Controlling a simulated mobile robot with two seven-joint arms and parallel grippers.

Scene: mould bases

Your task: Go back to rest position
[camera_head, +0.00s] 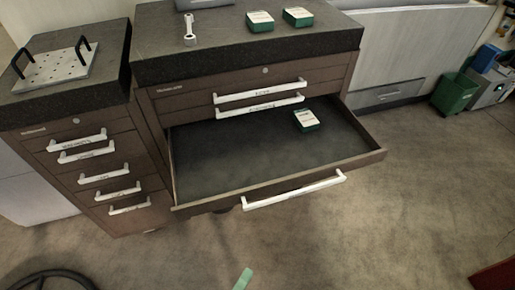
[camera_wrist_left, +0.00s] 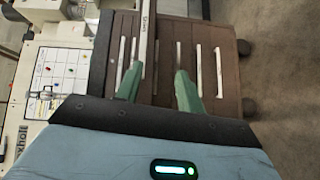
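My left gripper shows in the head view only as a green fingertip (camera_head: 243,278) at the bottom edge, below the open drawer. In the left wrist view, the two green fingers of my left gripper (camera_wrist_left: 158,80) are spread apart, with no held object visible between them. Drawer fronts with pale handles lie beyond them. The fingers look clear of the handles, though the exact distance cannot be told. My right gripper is in neither view.
A drawer (camera_head: 230,160) of the brown cabinet stands open, holding a green-and-white box (camera_head: 306,120). A perforated plate with black handles (camera_head: 55,68) is at left.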

